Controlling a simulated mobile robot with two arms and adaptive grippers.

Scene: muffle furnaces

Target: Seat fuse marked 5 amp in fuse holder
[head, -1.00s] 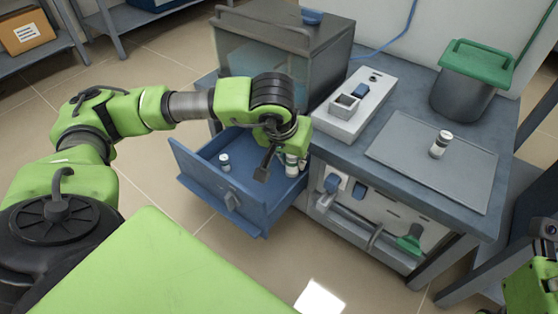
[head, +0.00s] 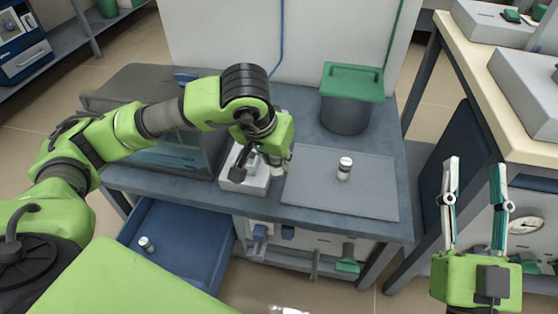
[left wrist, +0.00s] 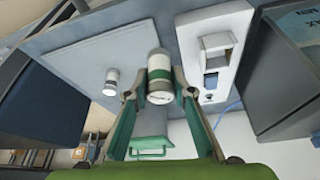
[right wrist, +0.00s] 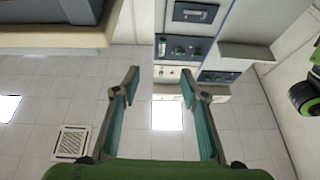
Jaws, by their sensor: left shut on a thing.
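My left gripper (head: 280,166) is shut on a white fuse with a green band (left wrist: 159,72). It holds the fuse above the bench, between the fuse holder and the grey mat. I cannot read the fuse's marking. The fuse holder, a pale box (head: 258,183) with a raised open socket, is partly hidden behind my left arm. It shows clearly in the left wrist view (left wrist: 192,62), apart from the held fuse. A second fuse (head: 345,168) stands upright on the mat. Another fuse (head: 146,244) is in the open drawer. My right gripper (head: 475,172) is open and empty.
The blue drawer (head: 188,238) is pulled out below the bench. A dark pot with a green lid (head: 346,108) stands behind the mat (head: 340,197). A glass-fronted cabinet (head: 175,155) stands left of the holder. Much of the mat is clear. Another bench (head: 490,100) is at right.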

